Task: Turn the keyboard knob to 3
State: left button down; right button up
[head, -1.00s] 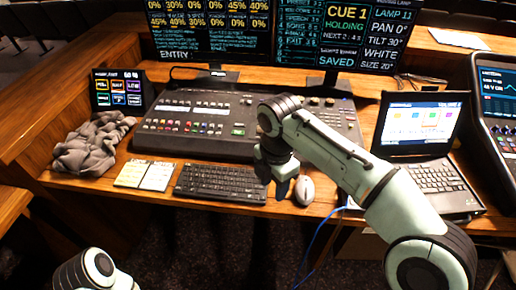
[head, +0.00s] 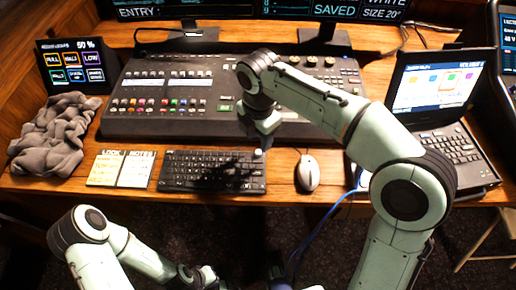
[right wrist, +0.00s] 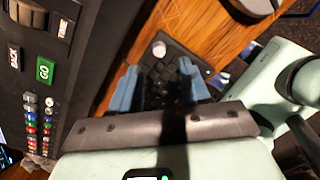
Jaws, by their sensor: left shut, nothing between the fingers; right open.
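The keyboard (head: 212,171) lies at the desk's front edge. A small pale round knob (head: 258,153) sits at its back right corner; it also shows in the right wrist view (right wrist: 158,48). Its markings are too small to read. My right gripper (head: 264,138) is above and behind that corner. In the right wrist view its blue fingers (right wrist: 157,86) are open, with the dark keyboard between them and the knob a little beyond the left fingertip. My left gripper (head: 207,277) is low in front of the desk, away from the keyboard, shut and empty.
A white mouse (head: 308,172) is right of the keyboard, and notes (head: 121,168) lie left. The mixing console (head: 175,95) stands close behind. A grey cloth (head: 50,140) is at far left, and a laptop (head: 440,95) at right. Bare desk lies between mouse and keyboard.

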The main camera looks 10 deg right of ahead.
aim_at(259, 152)
notch_tip(259, 152, down, 6)
jog(key=shift+f+b, duration=0.1)
jog(key=shift+b, duration=0.55)
grip_shut()
